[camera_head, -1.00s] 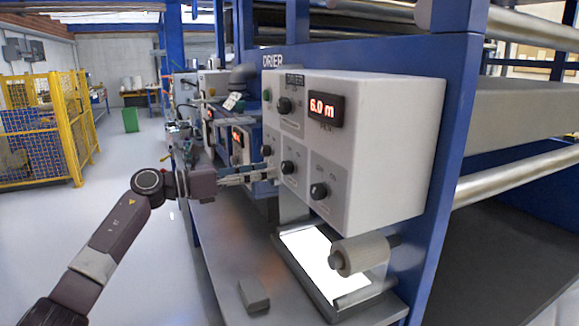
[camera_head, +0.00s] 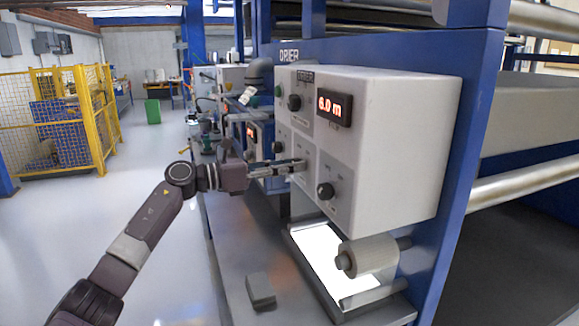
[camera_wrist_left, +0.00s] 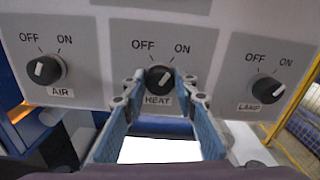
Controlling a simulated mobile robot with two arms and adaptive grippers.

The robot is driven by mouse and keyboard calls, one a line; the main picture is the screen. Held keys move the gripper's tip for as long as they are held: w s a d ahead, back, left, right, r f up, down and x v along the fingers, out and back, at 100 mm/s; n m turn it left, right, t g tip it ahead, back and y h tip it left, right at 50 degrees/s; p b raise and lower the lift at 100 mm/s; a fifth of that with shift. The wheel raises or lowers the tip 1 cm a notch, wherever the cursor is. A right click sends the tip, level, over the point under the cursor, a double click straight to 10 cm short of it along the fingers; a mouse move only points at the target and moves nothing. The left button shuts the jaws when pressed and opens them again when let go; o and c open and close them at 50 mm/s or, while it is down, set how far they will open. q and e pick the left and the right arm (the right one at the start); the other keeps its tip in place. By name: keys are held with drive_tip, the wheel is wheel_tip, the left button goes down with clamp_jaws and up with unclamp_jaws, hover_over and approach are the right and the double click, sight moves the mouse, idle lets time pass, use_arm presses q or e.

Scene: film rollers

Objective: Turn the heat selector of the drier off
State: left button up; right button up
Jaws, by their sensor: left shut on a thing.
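The drier control box (camera_head: 395,140) is a white cabinet with a grey front panel. In the left wrist view, the black heat selector (camera_wrist_left: 160,79) sits above its HEAT label, between OFF at upper left and ON at upper right. Its white mark slants up to the right, toward ON. My left gripper (camera_wrist_left: 159,90) is shut on this knob, one finger on each side. In the head view my left gripper (camera_head: 298,166) reaches the panel from the left and hides the heat selector. My right gripper is not in view.
The air knob (camera_wrist_left: 46,69) is left of the heat selector and the lamp knob (camera_wrist_left: 268,89) right of it, both clear of the fingers. Below the box are a lit white plate (camera_head: 322,255), a roller (camera_head: 368,257) and a grey block (camera_head: 260,290).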

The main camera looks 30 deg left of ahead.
use_arm(q)
drive_tip(key=shift+w+n+p, duration=0.1)
drive_tip(key=shift+n+p, duration=4)
drive_tip(key=shift+n, duration=1.8)
drive_tip(key=o, duration=1.2)
drive_tip(key=shift+f, duration=0.1)
drive_tip(key=shift+c, duration=0.2)
